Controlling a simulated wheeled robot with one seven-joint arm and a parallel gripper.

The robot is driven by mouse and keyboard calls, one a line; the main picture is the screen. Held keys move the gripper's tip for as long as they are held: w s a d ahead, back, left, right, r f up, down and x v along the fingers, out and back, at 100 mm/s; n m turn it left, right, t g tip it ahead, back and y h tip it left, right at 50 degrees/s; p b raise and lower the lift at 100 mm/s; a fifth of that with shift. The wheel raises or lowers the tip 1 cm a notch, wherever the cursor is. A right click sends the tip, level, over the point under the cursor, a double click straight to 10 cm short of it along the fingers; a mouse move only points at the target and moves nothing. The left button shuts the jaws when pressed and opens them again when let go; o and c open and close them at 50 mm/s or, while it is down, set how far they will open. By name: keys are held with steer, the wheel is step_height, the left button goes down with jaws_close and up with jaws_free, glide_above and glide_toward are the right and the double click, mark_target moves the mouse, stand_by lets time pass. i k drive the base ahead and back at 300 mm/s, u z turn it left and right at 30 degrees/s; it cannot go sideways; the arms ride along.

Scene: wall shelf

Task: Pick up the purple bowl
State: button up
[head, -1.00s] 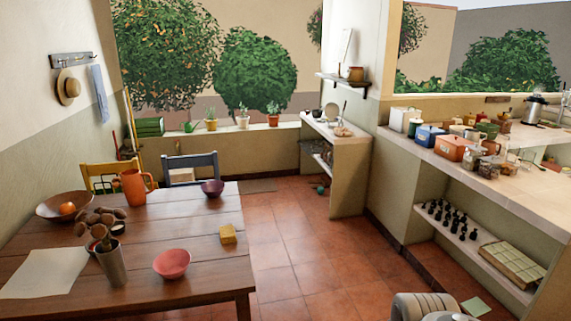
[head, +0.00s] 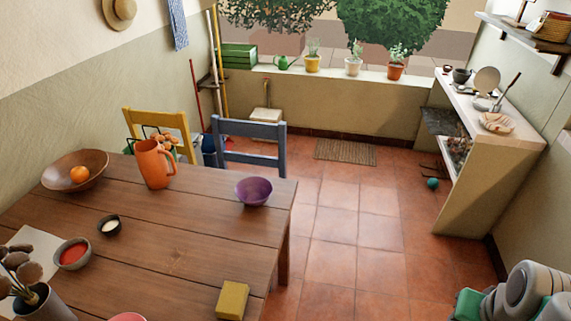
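The purple bowl (head: 253,191) stands upright near the far right corner of the wooden table (head: 170,262), in front of the blue chair. It looks empty. Part of my arm shows at the lower right, well away from the bowl. I cannot make out my gripper's fingers in this view.
On the table are an orange pitcher (head: 154,165), a wooden bowl (head: 62,176), a small red-filled bowl (head: 73,253), a small dark cup (head: 109,226) and a yellow block (head: 232,299). A blue chair (head: 250,133) and yellow chair (head: 158,124) stand behind. Tiled floor right of the table is open.

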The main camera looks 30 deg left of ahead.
mark_target(253, 192)
steer(key=i, duration=2.3)
steer(key=u, duration=5)
steer(key=i, duration=1)
